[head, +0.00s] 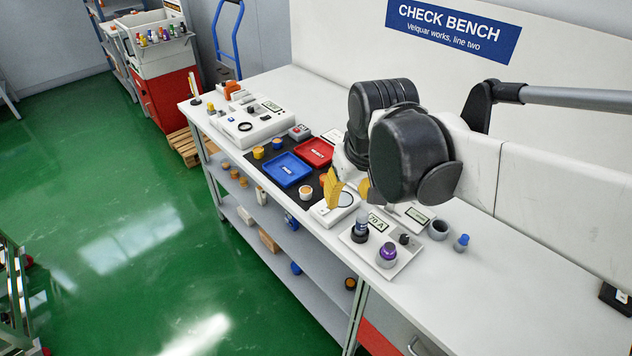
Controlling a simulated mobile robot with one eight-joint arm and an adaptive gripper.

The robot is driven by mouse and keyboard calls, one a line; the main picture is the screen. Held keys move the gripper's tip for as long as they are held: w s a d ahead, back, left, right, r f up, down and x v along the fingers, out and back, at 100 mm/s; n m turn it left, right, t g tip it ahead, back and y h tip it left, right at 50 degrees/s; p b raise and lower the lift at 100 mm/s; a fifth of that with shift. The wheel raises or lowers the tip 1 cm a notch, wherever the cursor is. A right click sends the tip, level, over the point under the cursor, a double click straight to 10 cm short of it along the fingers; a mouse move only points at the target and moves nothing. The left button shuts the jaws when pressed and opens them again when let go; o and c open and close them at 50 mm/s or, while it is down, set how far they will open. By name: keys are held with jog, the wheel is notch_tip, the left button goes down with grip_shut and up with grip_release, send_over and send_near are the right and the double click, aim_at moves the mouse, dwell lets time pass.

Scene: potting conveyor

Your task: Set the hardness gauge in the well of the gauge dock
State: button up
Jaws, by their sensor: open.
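Which of these is the hardness gauge I cannot tell for certain. A low white block (327,216) with a dark ring, possibly the gauge dock, lies just left of the tray, partly hidden by my gripper. My gripper (348,189), with yellow fingers, is open above this block and appears empty.
Blue (288,170) and red (313,152) trays lie on a dark mat to the left. An orange-topped jar (306,193) is near the front edge.

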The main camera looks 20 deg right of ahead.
jog(key=s+a+t, duration=0.3)
jog(key=s+a, duration=0.2)
jog(key=shift+s+a+n+y, duration=0.15)
jog(key=shift+a+n+y, duration=0.05)
jog(key=shift+n+y, duration=0.1)
jog(key=shift+r, duration=0.1)
jog(key=shift+f+b, duration=0.7)
jog(key=shift+f, duration=0.05)
